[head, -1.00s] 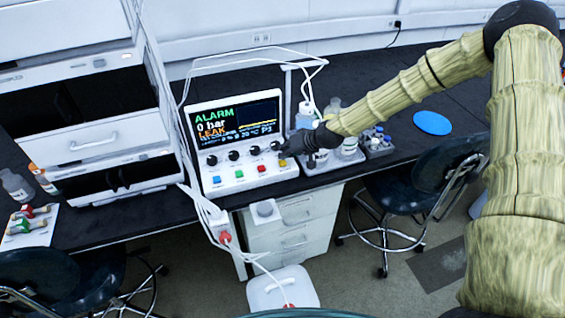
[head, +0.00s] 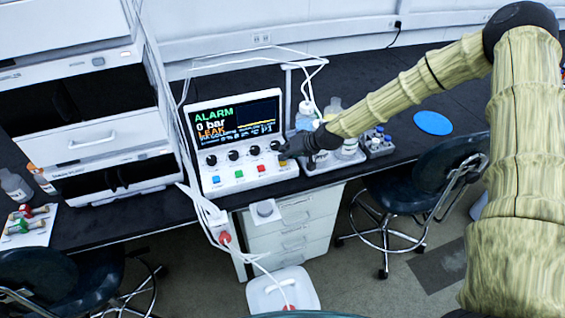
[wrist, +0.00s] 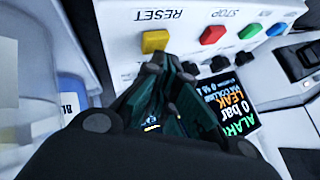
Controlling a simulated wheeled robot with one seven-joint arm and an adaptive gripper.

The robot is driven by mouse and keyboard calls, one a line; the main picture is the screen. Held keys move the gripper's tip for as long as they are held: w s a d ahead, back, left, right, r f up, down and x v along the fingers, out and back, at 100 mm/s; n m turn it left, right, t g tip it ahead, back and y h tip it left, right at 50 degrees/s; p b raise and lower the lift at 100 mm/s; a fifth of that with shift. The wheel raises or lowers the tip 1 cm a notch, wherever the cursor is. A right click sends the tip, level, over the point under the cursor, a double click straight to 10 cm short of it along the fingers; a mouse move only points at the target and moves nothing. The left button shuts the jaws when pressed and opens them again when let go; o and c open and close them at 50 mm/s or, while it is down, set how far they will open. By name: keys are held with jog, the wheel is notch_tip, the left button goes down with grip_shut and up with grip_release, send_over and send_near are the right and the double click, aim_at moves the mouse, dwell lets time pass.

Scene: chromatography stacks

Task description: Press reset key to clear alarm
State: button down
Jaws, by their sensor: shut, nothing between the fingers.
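The white control unit (head: 248,178) stands on the dark bench. Its screen (head: 237,118) reads ALARM, 0 bar and LEAK. The yellow reset key (wrist: 154,41) is labelled RESET in the wrist view, where the panel appears upside down. My gripper (wrist: 170,72) is shut and empty, its fingertips close to the yellow key and near the dark knobs. I cannot tell whether they touch the key. In the head view my gripper (head: 285,157) is at the unit's right front and largely covers the yellow key.
Beside the reset key are a red STOP key (wrist: 213,35), a green key (wrist: 250,30) and a blue key (wrist: 277,29). Bottles (head: 305,118) and a vial rack (head: 378,145) stand right of the unit. A white stack (head: 95,140) is at the left.

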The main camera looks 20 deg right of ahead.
jog(key=shift+f+b, duration=0.4)
jog(key=shift+f, duration=0.1)
dwell(0.8)
jog(key=shift+r+p, duration=0.45)
jog(key=shift+r, duration=0.5)
jog(key=shift+r, duration=0.1)
jog(key=shift+r+p, duration=1.45)
jog(key=shift+r, duration=0.95)
jog(key=shift+a, duration=0.1)
